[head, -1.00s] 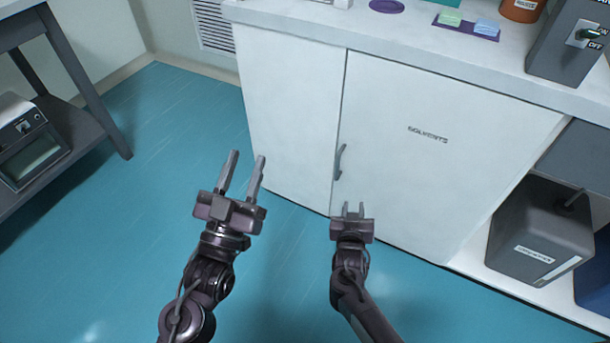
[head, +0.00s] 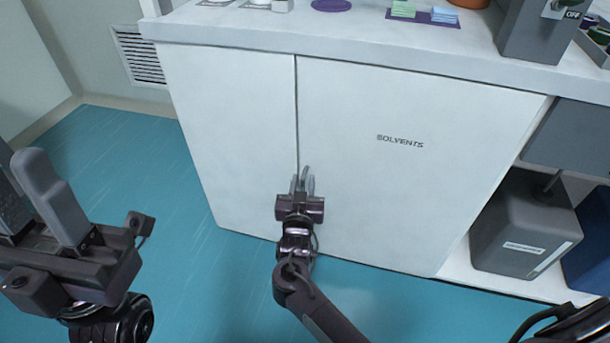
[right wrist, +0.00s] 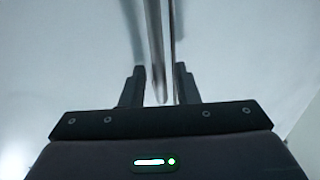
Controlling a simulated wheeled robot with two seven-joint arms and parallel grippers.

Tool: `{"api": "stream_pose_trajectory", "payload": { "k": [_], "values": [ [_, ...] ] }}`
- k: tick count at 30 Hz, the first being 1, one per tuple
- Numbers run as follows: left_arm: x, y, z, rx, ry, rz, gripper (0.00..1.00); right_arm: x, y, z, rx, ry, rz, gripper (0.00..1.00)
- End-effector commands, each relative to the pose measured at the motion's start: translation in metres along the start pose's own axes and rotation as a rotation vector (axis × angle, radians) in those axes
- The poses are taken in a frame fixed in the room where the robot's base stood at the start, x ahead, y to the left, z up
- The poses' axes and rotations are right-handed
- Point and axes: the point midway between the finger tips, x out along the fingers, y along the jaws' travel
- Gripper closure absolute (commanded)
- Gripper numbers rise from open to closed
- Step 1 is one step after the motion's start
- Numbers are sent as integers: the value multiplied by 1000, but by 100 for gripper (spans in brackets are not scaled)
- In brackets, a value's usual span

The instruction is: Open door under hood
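The white cabinet door marked SOLVENTS (head: 400,190) is closed, flush beside the plain white panel (head: 230,130) to its left. Its grey vertical handle (right wrist: 156,50) is near the door's left edge; in the head view my right gripper largely covers it. My right gripper (head: 302,186) is at the handle, fingers pointing at the door. In the right wrist view its fingers (right wrist: 160,88) are apart, with the handle's end between them and gaps visible on both sides. My left gripper (head: 32,200) is open and empty at the left, above the floor, away from the cabinet.
A pale counter (head: 340,40) overhangs the cabinet, with a dark switch box (head: 543,30) at its right. A grey canister (head: 525,225) and a blue container (head: 590,240) stand in the open bay on the right. The teal floor (head: 180,220) left of the cabinet is clear.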

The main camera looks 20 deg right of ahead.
Motion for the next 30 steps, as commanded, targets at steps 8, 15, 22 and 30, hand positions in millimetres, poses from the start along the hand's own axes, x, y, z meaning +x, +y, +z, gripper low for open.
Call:
{"api": "stream_pose_trajectory", "payload": {
  "k": [8,15,22,30],
  "values": [
    [0,0,-3,0,15,0,64,0,0,0,-1,-1,0,72],
    [0,0,-3,0,14,0,64,0,0,0,-1,-1,-1,100],
    [0,0,-3,0,14,0,64,0,0,0,-1,-1,-1,100],
    [1,0,7,0,-36,-2,64,-3,-1,0,-2,-2,-10,100]
  ]
}}
